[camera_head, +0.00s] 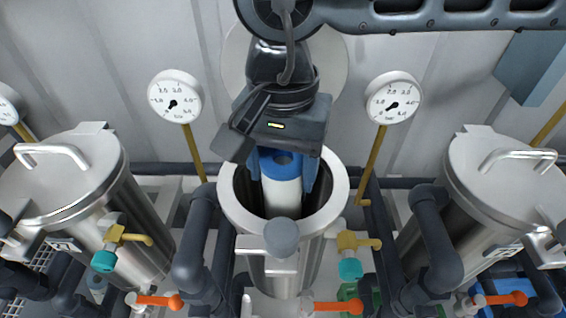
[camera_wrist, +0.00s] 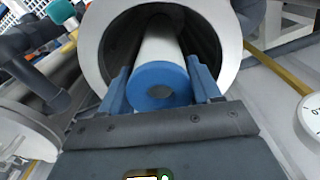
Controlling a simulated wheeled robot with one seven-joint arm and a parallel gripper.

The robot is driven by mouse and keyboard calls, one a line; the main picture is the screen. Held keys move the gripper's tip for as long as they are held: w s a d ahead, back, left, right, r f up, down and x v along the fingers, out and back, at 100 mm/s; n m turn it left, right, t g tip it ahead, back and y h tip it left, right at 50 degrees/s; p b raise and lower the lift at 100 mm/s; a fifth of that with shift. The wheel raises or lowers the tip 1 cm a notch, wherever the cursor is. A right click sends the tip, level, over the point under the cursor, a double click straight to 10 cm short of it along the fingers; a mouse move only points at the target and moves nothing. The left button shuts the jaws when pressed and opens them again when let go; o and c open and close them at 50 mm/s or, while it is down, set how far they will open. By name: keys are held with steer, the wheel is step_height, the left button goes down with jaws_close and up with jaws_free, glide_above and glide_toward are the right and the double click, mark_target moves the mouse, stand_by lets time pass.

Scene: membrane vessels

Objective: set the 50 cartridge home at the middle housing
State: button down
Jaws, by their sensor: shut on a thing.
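The cartridge (camera_head: 281,190) is a white cylinder with a blue end cap. It stands inside the open mouth of the middle housing (camera_head: 228,205), its cap near rim level. No number is readable on it. My gripper (camera_head: 283,172) comes from above with its blue fingers on both sides of the cap, shut on the cartridge. In the wrist view the cap of the cartridge (camera_wrist: 158,86) sits between the two fingers of my gripper (camera_wrist: 160,92), and the white body runs into the housing (camera_wrist: 97,45). The cartridge's lower end is hidden inside.
Lidded steel housings stand at left (camera_head: 75,180) and right (camera_head: 500,185). Gauges on yellow stems flank the middle housing, left (camera_head: 175,97) and right (camera_head: 393,98). Dark pipes (camera_head: 205,230), teal-knobbed valves (camera_head: 350,268) and orange-handled valves (camera_head: 338,307) crowd the front.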

steer(key=shift+f+b, duration=2.3)
steer(key=shift+f, duration=0.25)
steer(key=shift+f+b, duration=0.3)
steer(key=shift+b, duration=0.2)
steer(key=shift+c, duration=0.8)
jaws_free()
step_height(320, 180, up, 8)
steer(key=shift+f, duration=0.1)
